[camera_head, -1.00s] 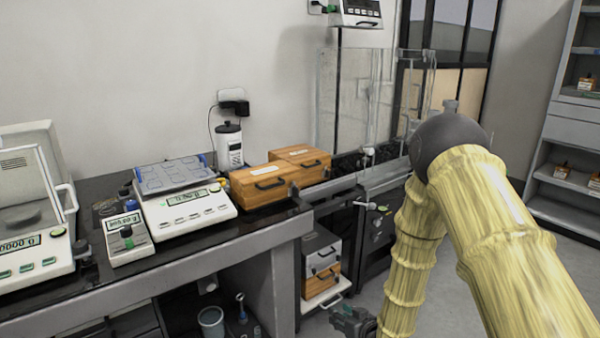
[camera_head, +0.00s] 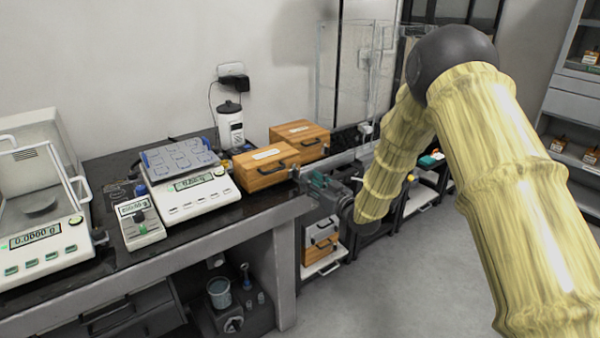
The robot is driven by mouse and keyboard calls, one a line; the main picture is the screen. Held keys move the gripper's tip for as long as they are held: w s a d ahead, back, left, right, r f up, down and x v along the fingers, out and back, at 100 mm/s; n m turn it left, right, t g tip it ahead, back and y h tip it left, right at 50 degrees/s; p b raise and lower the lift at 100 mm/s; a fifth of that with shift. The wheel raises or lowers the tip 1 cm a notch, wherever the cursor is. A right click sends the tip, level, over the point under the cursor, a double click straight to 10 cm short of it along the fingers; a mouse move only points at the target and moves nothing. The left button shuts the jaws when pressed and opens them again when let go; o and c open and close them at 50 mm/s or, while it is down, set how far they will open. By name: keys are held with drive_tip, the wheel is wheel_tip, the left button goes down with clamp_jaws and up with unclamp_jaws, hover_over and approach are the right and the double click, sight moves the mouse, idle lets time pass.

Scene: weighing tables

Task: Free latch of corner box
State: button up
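Two wooden boxes with dark handles sit near the right corner of the black bench. The front wooden box (camera_head: 262,178) is nearest the corner, and the rear wooden box (camera_head: 310,150) is behind it to the right. Both look closed, with a pale label on top. Their latches are too small to make out. My gripper (camera_head: 318,183) is just right of the front box, by the bench edge, with greenish fingertips pointing left towards it. I cannot tell whether the fingers touch the box or how far they are open. My arm hides the area to the right.
A balance with a blue-grey tray (camera_head: 180,155) stands left of the front box, with a small meter (camera_head: 139,222) beside it. A glass-cased balance (camera_head: 40,245) is farther left. A glass panel (camera_head: 345,70) rises behind. More boxes sit on a low shelf (camera_head: 325,263). The floor at right is clear.

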sight(298, 171)
drive_tip(key=shift+x, duration=3.5)
clamp_jaws()
